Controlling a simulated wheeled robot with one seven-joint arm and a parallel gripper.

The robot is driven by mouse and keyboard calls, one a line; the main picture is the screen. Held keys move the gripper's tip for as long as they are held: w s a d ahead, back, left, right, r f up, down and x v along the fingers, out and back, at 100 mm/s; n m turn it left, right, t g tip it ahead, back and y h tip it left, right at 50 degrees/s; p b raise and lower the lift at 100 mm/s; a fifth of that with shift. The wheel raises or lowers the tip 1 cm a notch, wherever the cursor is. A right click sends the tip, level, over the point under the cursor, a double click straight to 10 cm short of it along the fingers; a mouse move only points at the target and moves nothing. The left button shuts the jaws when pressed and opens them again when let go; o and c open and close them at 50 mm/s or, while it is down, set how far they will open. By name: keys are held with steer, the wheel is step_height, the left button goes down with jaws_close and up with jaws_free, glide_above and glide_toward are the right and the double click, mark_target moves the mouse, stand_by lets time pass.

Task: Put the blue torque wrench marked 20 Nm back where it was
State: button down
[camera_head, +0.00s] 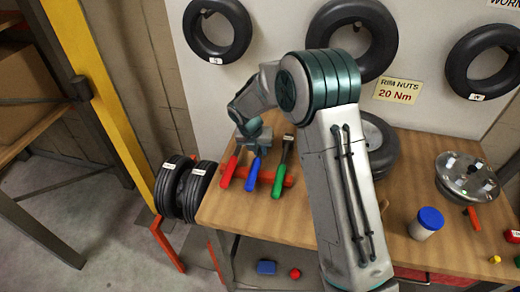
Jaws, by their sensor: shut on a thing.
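My gripper (257,147) is over the left part of the wooden bench, shut on the upper end of the blue-handled torque wrench (252,176). The blue handle points toward the near edge. A red-handled wrench (229,171) is just left of it and a green-handled wrench (280,180) just right. A red-orange bar (267,176) shows behind the handles; I cannot tell whether the blue wrench touches it. No marking is readable on the wrench. A wall sign (397,90) reads "RIM NUTS 20 Nm".
The bench (300,222) also bears a wheel (376,143) behind my arm, a blue-lidded jar (426,223) and a silver round part (467,177). Tyres hang on the wall. Two tyres (184,188) stand left of the bench, near a yellow post (105,85). The bench's front-left is clear.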

steer(key=shift+f, duration=0.5)
steer(key=c, duration=1.4)
jaws_free()
steer(key=shift+o, duration=0.2)
